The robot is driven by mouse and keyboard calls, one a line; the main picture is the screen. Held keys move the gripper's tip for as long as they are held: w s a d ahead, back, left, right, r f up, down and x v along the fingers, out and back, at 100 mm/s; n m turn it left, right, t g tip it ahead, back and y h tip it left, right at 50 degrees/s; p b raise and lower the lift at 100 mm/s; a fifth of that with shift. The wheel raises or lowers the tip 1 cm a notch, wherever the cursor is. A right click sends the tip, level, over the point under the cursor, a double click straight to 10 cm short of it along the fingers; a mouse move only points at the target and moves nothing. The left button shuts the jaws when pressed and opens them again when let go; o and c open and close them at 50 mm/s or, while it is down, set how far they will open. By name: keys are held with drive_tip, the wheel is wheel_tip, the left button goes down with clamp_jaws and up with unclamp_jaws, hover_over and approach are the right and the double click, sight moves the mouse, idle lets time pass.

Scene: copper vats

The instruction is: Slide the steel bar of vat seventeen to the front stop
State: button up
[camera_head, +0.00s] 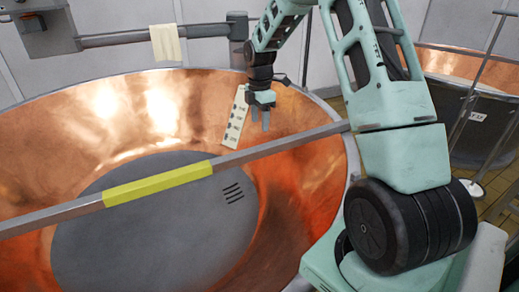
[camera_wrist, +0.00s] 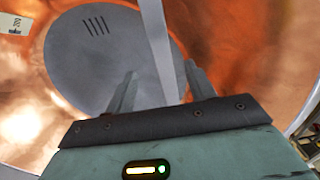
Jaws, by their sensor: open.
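A grey steel bar (camera_head: 268,149) with a yellow sleeve (camera_head: 158,184) crosses a large copper vat (camera_head: 305,180) from lower left to upper right. Its right end goes out of sight at my arm. My gripper (camera_head: 260,122) hangs over the vat, fingers down, just above the bar in the picture and right of the yellow sleeve. The fingers are apart with nothing held. In the wrist view a plain grey bar (camera_wrist: 157,45) runs up between the open fingers (camera_wrist: 162,88); contact cannot be told. I cannot make out a front stop or this vat's number.
A rail (camera_head: 150,35) with a pale cloth (camera_head: 166,43) stands along the back. A marked scale plate (camera_head: 236,118) leans on the inner copper wall, close to my gripper. A second copper vat (camera_head: 487,120) with a small label stands at right. Space above the bar's left part is clear.

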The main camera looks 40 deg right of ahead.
sight(260, 147)
wheel_tip(260, 147, down, 12)
drive_tip(key=shift+r, duration=0.25)
